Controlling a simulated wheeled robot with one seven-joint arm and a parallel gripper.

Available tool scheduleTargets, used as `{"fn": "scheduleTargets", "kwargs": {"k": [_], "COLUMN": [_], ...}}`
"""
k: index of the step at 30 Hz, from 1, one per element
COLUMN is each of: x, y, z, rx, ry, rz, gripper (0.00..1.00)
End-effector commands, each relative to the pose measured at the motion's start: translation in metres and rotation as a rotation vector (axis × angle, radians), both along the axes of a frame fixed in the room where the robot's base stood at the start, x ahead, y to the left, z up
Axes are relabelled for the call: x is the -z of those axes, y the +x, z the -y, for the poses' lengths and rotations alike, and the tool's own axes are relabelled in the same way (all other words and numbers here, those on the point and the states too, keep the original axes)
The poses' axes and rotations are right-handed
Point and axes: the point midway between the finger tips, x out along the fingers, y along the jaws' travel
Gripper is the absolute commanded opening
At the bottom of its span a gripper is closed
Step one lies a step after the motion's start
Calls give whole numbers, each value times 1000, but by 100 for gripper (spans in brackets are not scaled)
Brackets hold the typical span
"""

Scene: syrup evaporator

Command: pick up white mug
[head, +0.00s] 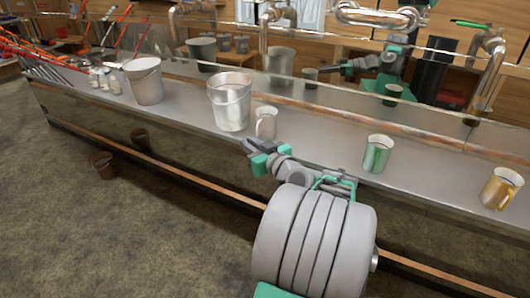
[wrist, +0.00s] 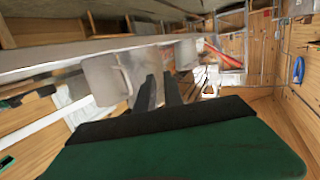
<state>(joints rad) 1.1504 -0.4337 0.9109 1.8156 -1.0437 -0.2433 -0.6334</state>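The white mug (head: 266,122) stands upright on the metal counter in the head view, just right of a large pale bucket. In the wrist view, the mug (wrist: 102,80) is left of my fingers, with its handle facing them. My gripper (head: 246,146) is at the counter's front edge, in front of the mug and slightly left of it. In the wrist view, my gripper (wrist: 160,85) shows two dark fingers with a narrow gap between them and nothing held. The fingers look apart from the mug; the exact distance is hard to tell.
The pale bucket (head: 229,101) stands close left of the mug, with another bucket (head: 144,81) farther left. A green mug (head: 377,154) and a gold mug (head: 501,188) stand to the right. A reflective wall rises behind the counter (head: 320,140). A copper-coloured rail runs below its front.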

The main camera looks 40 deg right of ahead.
Motion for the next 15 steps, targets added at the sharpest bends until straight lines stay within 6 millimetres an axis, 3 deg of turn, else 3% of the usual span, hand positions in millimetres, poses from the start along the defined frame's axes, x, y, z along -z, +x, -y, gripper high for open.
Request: {"fn": "scheduleTargets", "kwargs": {"k": [1,5,15], "x": [13,3,2], "y": [-14,-27,24], "z": [24,49,62], "rx": [49,106,103], "ry": [-8,-28,-29], "rz": [57,137,140], "gripper": [12,12,12]}}
